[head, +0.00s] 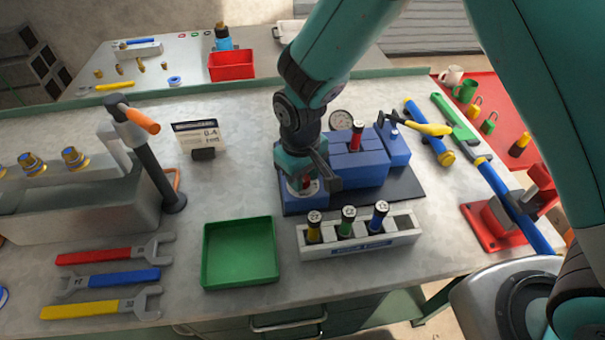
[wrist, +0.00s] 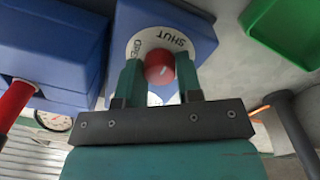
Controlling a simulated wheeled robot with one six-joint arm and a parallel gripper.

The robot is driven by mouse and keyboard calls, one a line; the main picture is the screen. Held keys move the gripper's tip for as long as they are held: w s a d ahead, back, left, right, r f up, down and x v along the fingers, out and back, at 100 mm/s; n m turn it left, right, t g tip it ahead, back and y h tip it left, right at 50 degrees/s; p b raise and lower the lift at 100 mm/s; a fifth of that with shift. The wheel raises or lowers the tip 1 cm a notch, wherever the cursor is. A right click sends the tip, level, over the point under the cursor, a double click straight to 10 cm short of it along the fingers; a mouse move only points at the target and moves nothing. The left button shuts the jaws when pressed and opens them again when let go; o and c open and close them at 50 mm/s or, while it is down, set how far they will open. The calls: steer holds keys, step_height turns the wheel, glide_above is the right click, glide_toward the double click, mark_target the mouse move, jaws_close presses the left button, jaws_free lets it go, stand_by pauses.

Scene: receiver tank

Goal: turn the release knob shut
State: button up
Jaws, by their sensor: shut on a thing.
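The release knob (wrist: 159,68) is a red round knob on a white dial plate (wrist: 137,43) lettered SHUT and OPEN, on a blue block (wrist: 190,20). A short pale mark shows on the knob's top; I cannot tell for sure which word it points to. My gripper (wrist: 160,75) is shut on the knob, one finger on each side of it. In the head view my gripper (head: 303,178) points down over the block at the left end of the dark base plate (head: 405,188), and hides most of the knob.
A larger blue tank (head: 357,168) with a red-handled part and a round gauge (head: 341,119) stands close right. A white rack (head: 360,240) with three knob-topped plugs stands in front. A green tray (head: 240,285) lies front left, and a sign (head: 200,137) stands behind left.

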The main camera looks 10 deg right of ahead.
steer(key=o, duration=0.9)
steer(key=shift+o, duration=0.2)
step_height(320, 180, up, 18)
steer(key=b, duration=0.1)
steer(key=shift+s+a+f, duration=0.15)
steer(key=shift+a+f, duration=0.1)
